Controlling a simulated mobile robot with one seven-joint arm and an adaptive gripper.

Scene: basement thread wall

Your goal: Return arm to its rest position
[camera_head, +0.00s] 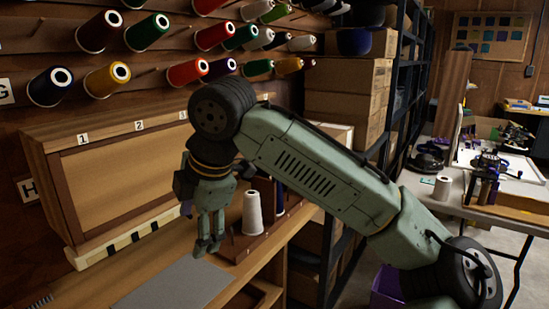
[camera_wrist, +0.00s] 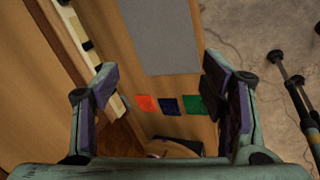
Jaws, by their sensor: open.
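My arm reaches in from the right in the head view, bent at the elbow, with the hand hanging down over the wooden bench. My gripper (camera_head: 207,246) is above the bench, to the left of a white thread cone (camera_head: 252,212). In the wrist view my gripper (camera_wrist: 160,90) is open, its two fingers wide apart with nothing between them. Below it the bench top (camera_wrist: 182,95) carries a grey mat (camera_wrist: 158,35) and orange, blue and green squares.
Thread spools (camera_head: 100,32) on pegs cover the wall behind. A numbered wooden cabinet (camera_head: 120,187) stands at the back of the bench. Cardboard boxes (camera_head: 345,92) fill a shelf behind my arm. A cluttered table (camera_head: 470,207) stands at right. Floor (camera_wrist: 265,45) shows beside the bench.

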